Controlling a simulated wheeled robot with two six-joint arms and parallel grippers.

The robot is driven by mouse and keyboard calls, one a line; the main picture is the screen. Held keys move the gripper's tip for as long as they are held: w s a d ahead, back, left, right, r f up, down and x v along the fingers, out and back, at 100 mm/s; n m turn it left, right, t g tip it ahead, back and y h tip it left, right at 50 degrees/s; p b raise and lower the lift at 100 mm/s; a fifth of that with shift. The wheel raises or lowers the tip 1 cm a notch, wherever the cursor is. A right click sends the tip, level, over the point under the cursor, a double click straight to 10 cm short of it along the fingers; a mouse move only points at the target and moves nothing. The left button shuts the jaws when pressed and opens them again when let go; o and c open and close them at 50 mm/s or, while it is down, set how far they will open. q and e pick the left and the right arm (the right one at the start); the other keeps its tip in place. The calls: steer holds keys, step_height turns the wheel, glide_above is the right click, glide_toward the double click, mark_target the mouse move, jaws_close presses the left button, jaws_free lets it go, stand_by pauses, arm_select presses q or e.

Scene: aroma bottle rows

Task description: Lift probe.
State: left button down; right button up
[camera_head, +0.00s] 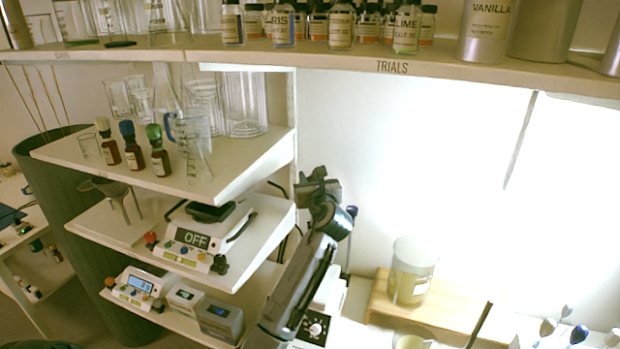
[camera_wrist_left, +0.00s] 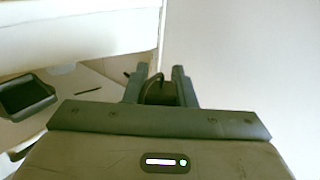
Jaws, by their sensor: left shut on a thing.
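My left gripper (camera_head: 318,183) is raised in front of the white wall, to the right of the shelf rack. In the left wrist view my left gripper (camera_wrist_left: 158,82) has its two fingers around a dark, curved piece (camera_wrist_left: 157,92), which I take to be the probe. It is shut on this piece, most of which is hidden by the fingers. In the head view the held piece cannot be told apart from the dark gripper. A white device with a dial (camera_head: 316,327) stands below, partly hidden by my arm. My right gripper is not in view.
The rack's shelves (camera_head: 262,165) hold glassware, dropper bottles and a device marked OFF (camera_head: 192,239). Above runs a long shelf (camera_head: 350,58) with bottles. A beaker (camera_head: 411,270) stands on a wooden block (camera_head: 455,309) at right. The wall area right of the gripper is clear.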

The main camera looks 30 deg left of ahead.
arm_select(q)
steer(key=c, duration=1.3)
jaws_free()
steer(key=shift+r, duration=0.4)
steer(key=shift+o, duration=0.5)
steer(key=shift+f, duration=0.1)
steer(key=shift+s+d+f+b, duration=0.2)
steer(key=shift+s+d+b, duration=0.05)
steer(key=shift+d+b, duration=0.1)
steer(key=b+v, duration=0.3)
steer(key=v, duration=0.7)
steer(key=shift+r, duration=0.2)
